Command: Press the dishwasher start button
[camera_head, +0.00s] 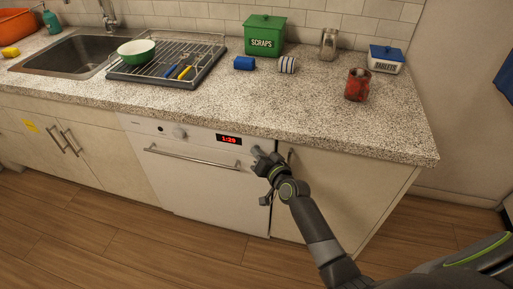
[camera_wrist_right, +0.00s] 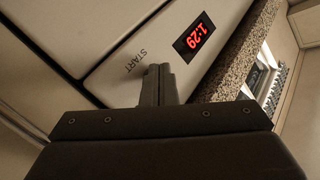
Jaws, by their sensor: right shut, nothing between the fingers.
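The white dishwasher (camera_head: 200,185) stands under the counter, with a long handle (camera_head: 190,158) and a knob on its front. Its display (camera_head: 229,139) is lit red and reads 1:29; it also shows in the right wrist view (camera_wrist_right: 194,39). The word START (camera_wrist_right: 131,61) is printed on the panel. My right gripper (camera_head: 258,153) is shut and empty, its fingertips at the panel right of the display. In the right wrist view the fingertips (camera_wrist_right: 158,70) are beside the START label. The button itself is hidden behind the fingers, and I cannot tell whether they touch it. My left gripper is not in view.
The speckled counter edge (camera_head: 330,152) overhangs just above my right gripper. On the counter are a dish rack (camera_head: 140,72), a green scraps bin (camera_head: 264,35), a red jar (camera_head: 357,84) and a tablets box (camera_head: 386,59). The wooden floor in front is clear.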

